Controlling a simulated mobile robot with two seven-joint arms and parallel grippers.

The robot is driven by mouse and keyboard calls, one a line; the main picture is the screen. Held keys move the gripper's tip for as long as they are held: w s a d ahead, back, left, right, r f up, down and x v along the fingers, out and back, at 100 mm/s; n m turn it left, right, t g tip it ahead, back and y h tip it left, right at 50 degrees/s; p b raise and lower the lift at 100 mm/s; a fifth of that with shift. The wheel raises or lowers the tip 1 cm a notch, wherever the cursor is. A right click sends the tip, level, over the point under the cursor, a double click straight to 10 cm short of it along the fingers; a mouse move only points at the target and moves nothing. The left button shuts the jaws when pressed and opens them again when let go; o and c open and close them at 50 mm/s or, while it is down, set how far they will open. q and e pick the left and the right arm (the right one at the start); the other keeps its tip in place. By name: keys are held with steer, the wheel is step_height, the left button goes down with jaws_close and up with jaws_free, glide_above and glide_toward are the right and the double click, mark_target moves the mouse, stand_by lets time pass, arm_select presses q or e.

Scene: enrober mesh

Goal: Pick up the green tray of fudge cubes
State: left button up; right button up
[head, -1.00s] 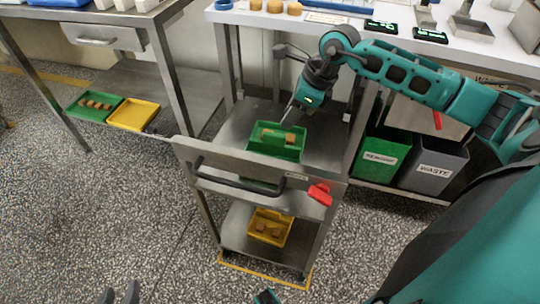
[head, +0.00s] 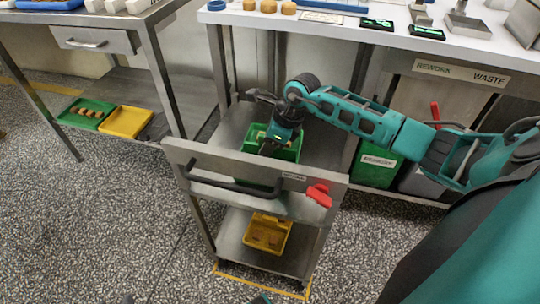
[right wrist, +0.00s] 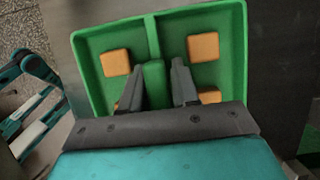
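A green tray (head: 290,153) stands on the upper shelf of the steel trolley. The right wrist view shows this tray (right wrist: 92,50) with a central divider and orange-brown fudge cubes (right wrist: 203,47) on both sides. My right gripper (head: 268,149) reaches down into it, hiding much of it in the head view. In the right wrist view its fingers (right wrist: 157,78) are apart, one on each side of the raised green middle grip (right wrist: 154,82); firm contact is not clear. Only a dark tip of my left gripper (head: 127,299) shows at the bottom edge.
Another green tray (head: 70,117) with cubes and a yellow tray (head: 125,122) lie on the left table's lower shelf. A yellow tray (head: 267,233) is on the trolley's lower shelf. The trolley's front panel (head: 240,170) has a handle and red clip. Bins stand right.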

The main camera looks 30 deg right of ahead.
arm_select(q)
steer(key=shift+w+d+r, duration=0.1)
steer(key=shift+w+r, duration=0.05)
steer(key=shift+r, duration=0.05)
arm_select(e)
steer(key=shift+f, duration=0.1)
jaws_close()
arm_select(q)
steer(key=shift+r, duration=0.1)
arm_select(e)
steer(key=shift+w, duration=0.1)
